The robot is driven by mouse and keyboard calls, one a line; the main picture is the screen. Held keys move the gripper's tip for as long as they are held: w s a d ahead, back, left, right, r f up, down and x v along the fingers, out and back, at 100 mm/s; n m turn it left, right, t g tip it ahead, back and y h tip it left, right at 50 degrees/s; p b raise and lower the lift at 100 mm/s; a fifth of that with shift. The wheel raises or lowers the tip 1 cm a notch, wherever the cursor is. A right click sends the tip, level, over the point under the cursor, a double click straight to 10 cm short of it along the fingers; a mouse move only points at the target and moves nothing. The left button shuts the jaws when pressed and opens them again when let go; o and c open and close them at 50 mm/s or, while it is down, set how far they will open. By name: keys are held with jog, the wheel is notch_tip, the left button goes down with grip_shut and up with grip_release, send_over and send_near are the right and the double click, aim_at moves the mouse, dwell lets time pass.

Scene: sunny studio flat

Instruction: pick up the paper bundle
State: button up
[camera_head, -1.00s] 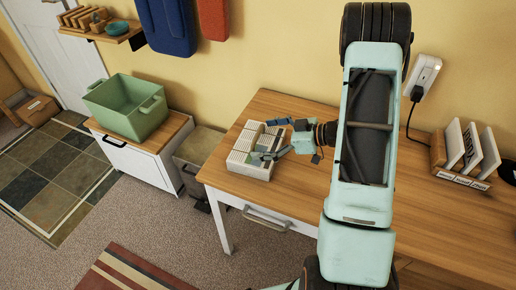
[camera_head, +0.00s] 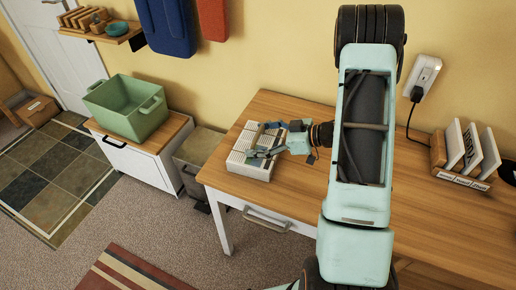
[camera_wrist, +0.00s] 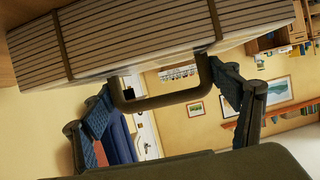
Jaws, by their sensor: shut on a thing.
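The paper bundle (camera_head: 241,155) is a pale, layered block on the left end of the wooden desk. In the wrist view its striped edge (camera_wrist: 150,40) fills the top, crossed by dark bands, with a dark loop handle (camera_wrist: 160,99) on its near side. My gripper (camera_head: 264,140) reaches it from the right, at its right part. In the wrist view my gripper (camera_wrist: 163,95) has its blue-padded fingers at either end of the handle and is shut on the bundle there. The exact contact points are partly hidden. The bundle appears to rest on the desk.
The wooden desk (camera_head: 305,185) is clear in front of my arm. A file rack (camera_head: 462,160) stands at its right, near a wall socket (camera_head: 423,72) with a plug. A green bin (camera_head: 125,105) stands on a white cabinet (camera_head: 130,155) at left.

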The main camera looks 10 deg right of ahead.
jog(key=shift+r, duration=0.15)
jog(key=shift+r, duration=0.55)
notch_tip(320, 180, up, 3)
jog(key=shift+s+d+f+p, duration=0.15)
jog(key=shift+p, duration=0.2)
jog(key=s+d+r+p, duration=0.2)
jog(key=s+d+r, duration=0.3)
jog(key=s+r, duration=0.55)
jog(key=r+m+t, duration=0.1)
send_over(259, 134)
jog(key=s, duration=0.4)
notch_tip(259, 134, up, 6)
jog(key=p, duration=1.2)
jog(key=shift+a+r+h+p, duration=0.2)
jog(key=shift+a+h+p, duration=0.1)
jog(key=shift+p, duration=0.1)
jog(key=shift+d, duration=0.1)
